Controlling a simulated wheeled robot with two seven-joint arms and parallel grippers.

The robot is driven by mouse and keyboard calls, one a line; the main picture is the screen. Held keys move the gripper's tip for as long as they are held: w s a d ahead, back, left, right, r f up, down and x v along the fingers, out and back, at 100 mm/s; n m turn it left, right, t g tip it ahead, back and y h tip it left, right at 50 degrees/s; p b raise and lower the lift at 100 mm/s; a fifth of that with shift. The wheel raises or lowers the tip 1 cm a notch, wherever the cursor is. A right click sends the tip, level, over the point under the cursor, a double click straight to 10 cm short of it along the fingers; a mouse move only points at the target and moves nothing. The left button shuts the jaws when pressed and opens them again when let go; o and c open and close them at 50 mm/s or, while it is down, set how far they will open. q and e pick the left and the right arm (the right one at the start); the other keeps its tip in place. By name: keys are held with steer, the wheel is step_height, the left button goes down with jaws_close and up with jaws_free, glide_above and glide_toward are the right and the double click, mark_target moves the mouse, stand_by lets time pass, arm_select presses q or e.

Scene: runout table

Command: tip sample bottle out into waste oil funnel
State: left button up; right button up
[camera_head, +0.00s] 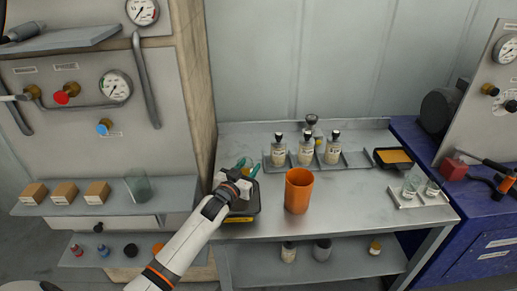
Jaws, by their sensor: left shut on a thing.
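My left gripper (237,184) is over the left part of the steel table, above a black tray (242,209) with a yellow front edge. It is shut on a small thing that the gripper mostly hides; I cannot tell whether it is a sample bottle. Three pale sample bottles (306,153) with dark tops and labels stand upright in a grey metal rack (357,160), whose right part is empty. I cannot make out a waste oil funnel for certain. My right gripper is not in view.
An orange cup (298,191) stands just right of the black tray. Teal handles (252,170) show behind the gripper. A dark tray with orange contents (394,157) and a glassware tray (420,197) are at right. The table's front middle is clear.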

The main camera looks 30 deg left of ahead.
arm_select(q)
steer(key=shift+w, duration=0.4)
steer(key=s+b, duration=0.1)
steer(key=n+t+b, duration=0.1)
steer(key=shift+s+d+r+b, duration=0.1)
steer(key=shift+s+r+b, duration=0.2)
steer(key=shift+s, duration=0.1)
steer(key=n+b, duration=0.2)
steer(key=n+t+y+b, duration=0.1)
steer(key=n+b, duration=0.1)
steer(key=b, duration=0.1)
steer(key=w+d+n+t+b, duration=0.1)
steer(key=n+b, duration=0.1)
steer(key=b, duration=0.1)
steer(key=shift+w+d+f+y, duration=0.1)
steer(key=shift+f+y, duration=0.25)
steer(key=shift+y, duration=0.05)
steer(key=n+y+b, duration=0.1)
steer(key=n, duration=0.2)
steer(key=r+n+t+y+b, duration=0.1)
steer(key=n+y, duration=0.1)
steer(key=shift+n+b, duration=0.4)
steer(key=n+y, duration=0.1)
steer(key=n, duration=0.1)
steer(key=r+n+y+b, duration=0.1)
steer(key=n+y, duration=0.1)
steer(key=n, duration=0.1)
stand_by(1.7)
